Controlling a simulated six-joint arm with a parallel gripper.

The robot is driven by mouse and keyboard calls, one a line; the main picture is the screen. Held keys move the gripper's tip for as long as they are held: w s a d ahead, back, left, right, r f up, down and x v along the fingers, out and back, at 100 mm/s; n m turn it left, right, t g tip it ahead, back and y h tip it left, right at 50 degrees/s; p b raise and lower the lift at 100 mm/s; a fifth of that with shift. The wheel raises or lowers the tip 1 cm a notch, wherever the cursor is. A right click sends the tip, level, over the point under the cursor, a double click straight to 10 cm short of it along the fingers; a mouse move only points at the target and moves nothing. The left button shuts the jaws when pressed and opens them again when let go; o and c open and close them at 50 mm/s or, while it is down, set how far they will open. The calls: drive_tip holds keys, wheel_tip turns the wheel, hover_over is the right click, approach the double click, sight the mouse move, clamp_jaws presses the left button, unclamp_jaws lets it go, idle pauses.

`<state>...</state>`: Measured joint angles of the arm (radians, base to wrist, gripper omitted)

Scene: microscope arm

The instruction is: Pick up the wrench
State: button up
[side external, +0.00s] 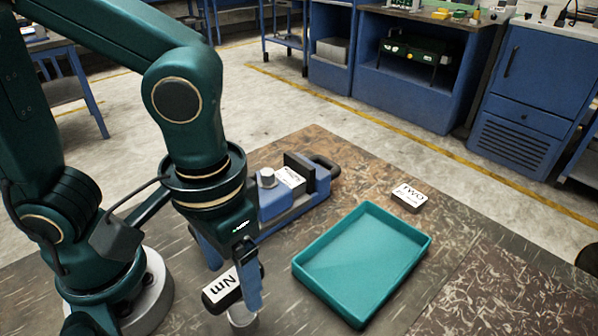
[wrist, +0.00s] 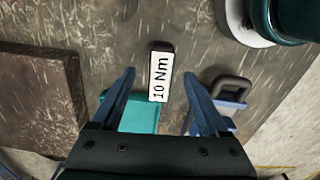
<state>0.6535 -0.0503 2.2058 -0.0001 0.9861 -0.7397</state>
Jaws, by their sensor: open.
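A dark object with a white "10 Nm" label (wrist: 158,78) lies on the worktop and appears to be the wrench. In the side view its dark body and label (side external: 219,288) show below my gripper, with a silvery round part (side external: 243,317) near its lower end. My gripper (side external: 232,286) points down over it with blue fingers apart. In the wrist view the label sits between the two spread fingers (wrist: 159,74). I cannot tell the exact height gap. One finger hides part of the object in the side view.
An empty teal tray (side external: 425,247) stands to the right on the worktop. A blue vise (side external: 290,205) holding a labelled block is behind my gripper. A small block marked "TWO" (side external: 408,196) lies beyond the tray. The worktop at front right is clear.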

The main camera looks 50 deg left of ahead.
sight(239, 304)
drive_tip(key=shift+f, duration=2.6)
clamp_jaws()
